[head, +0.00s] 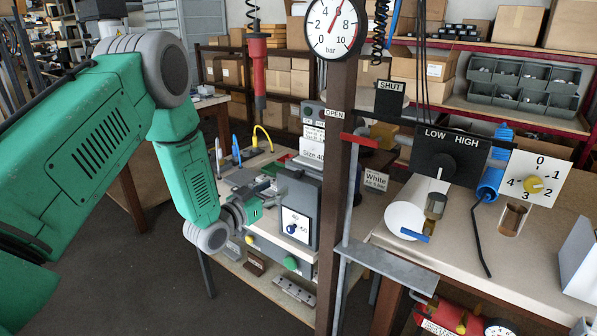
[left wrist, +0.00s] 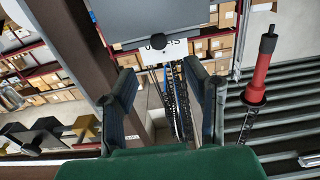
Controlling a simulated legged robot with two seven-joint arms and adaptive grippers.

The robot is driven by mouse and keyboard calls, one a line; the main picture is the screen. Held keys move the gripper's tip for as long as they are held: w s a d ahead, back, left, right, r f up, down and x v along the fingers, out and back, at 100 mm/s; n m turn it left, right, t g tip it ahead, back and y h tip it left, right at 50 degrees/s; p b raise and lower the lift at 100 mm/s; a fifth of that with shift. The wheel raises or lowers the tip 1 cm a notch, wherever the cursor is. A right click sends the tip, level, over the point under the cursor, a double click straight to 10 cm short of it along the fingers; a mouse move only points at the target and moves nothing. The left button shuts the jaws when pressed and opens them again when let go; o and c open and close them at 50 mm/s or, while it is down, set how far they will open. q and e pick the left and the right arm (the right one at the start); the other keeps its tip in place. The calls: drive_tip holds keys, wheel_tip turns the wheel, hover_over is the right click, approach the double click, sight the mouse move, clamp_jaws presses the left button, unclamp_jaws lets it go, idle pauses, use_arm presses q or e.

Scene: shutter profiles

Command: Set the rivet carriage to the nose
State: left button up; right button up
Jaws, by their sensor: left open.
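A grey bench machine (head: 305,205) stands on the left workbench, with a "Size 40" label and a white plate (head: 296,226) marked 40 and 60 with a dark blue knob. I cannot tell for sure which part is the rivet carriage or which is the nose. My left gripper (head: 268,199) is just left of the machine's grey block; whether it touches is unclear. In the left wrist view its two dark fingers (left wrist: 164,105) are apart with nothing between them. A grey block with a white label (left wrist: 165,50) lies beyond them. My right gripper is not in view.
A brown post with a pressure gauge (head: 334,27) stands right of the machine. A red tool (head: 258,65) hangs behind it and also shows in the left wrist view (left wrist: 262,75). The right bench holds a white cylinder (head: 413,208) and a dial plate (head: 537,178).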

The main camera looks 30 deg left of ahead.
sight(296, 175)
use_arm(q)
drive_tip(key=w, duration=0.7)
drive_tip(key=w+p, duration=0.1)
drive_tip(key=w, duration=0.2)
drive_tip(key=shift+w+d+f, duration=0.1)
drive_tip(key=shift+w+d, duration=0.1)
drive_tip(key=shift+d, duration=0.2)
